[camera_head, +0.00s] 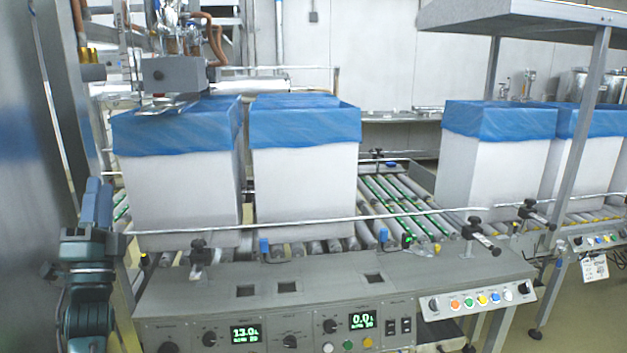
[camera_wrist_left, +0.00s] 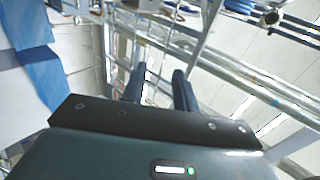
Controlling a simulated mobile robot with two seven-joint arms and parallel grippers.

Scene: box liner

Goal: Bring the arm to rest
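My left arm comes up at the left edge of the head view, and its gripper (camera_head: 98,190) points upward with blue fingers. It stands left of the nearest lined white box (camera_head: 180,190), apart from it. In the left wrist view the two dark fingers of the left gripper (camera_wrist_left: 159,78) are spread with a gap between them, and nothing is held. My right arm and gripper are not in view.
A second lined box (camera_head: 305,185) stands on the roller conveyor (camera_head: 385,215), and more lined boxes (camera_head: 495,155) stand at right. A control panel (camera_head: 290,290) runs along the front. A metal guard rail (camera_head: 330,218) crosses before the boxes. A grey panel (camera_head: 35,150) borders the arm's left.

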